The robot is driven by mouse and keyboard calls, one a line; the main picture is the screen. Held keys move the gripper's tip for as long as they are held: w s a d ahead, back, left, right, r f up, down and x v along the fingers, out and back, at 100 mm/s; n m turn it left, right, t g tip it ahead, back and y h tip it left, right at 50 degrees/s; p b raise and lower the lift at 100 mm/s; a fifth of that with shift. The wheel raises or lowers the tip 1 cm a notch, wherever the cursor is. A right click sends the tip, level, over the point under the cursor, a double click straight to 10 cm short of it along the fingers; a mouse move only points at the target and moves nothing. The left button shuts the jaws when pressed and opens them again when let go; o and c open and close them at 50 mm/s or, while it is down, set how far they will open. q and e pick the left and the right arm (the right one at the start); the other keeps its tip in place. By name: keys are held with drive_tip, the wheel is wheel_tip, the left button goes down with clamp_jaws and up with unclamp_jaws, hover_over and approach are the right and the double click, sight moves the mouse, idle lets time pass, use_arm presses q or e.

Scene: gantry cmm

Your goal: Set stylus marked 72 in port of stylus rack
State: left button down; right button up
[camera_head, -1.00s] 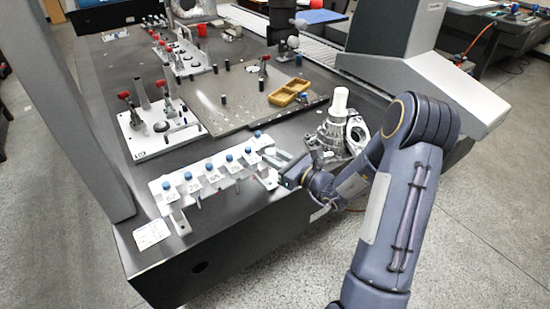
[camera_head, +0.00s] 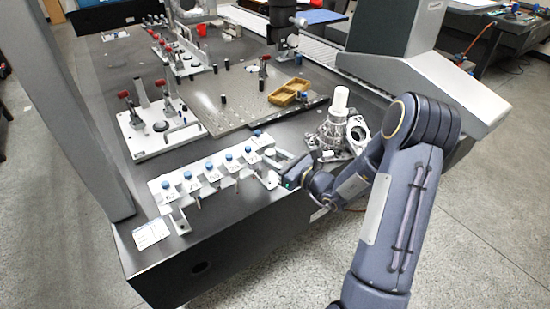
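The stylus rack (camera_head: 215,189) is a long white bar on small posts near the front edge of the dark table. Several blue-capped styli stand in a row along it, with number labels below their caps; the labels at the left end look like 62 (camera_head: 171,196) and 29. The labels farther right are too small to read surely, and I cannot tell which stylus is marked 72. My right gripper (camera_head: 275,163) is at the rack's right end, beside the last blue cap (camera_head: 257,133). Its fingers point left; whether they hold anything is unclear. My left gripper is out of view.
A white fixture plate with red-knobbed clamps (camera_head: 146,150) stands behind the rack. A grey hole plate (camera_head: 205,95) bears a yellow tray (camera_head: 288,91). A metal casting with a white cylinder (camera_head: 340,105) stands close behind my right wrist. A white card (camera_head: 150,234) lies at the front left corner.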

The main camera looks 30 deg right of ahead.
drive_tip(key=shift+o, duration=1.4)
drive_tip(key=shift+s, duration=0.1)
drive_tip(key=v, duration=0.7)
drive_tip(key=shift+s+d, duration=0.15)
drive_tip(key=shift+s, duration=0.15)
drive_tip(key=s+a+r+n+g+y+p, duration=0.2)
drive_tip(key=s+a+r+n+g+y, duration=0.3)
drive_tip(key=a+n, duration=0.35)
drive_tip(key=s+a+r+n+g+y+p, duration=0.2)
drive_tip(key=s+a+r+n+g, duration=0.35)
drive_tip(key=a+r+n, duration=0.3)
drive_tip(key=s+d+n+h+p, duration=0.2)
drive_tip(key=s+n+h+p, duration=0.2)
drive_tip(key=s+n+h, duration=0.5)
drive_tip(key=s+n, duration=0.2)
drive_tip(key=n, duration=0.2)
drive_tip(key=shift+s+d+r+n+g, duration=0.2)
drive_tip(key=shift+s+r+n+g, duration=0.1)
drive_tip(key=shift+s+r+g, duration=0.1)
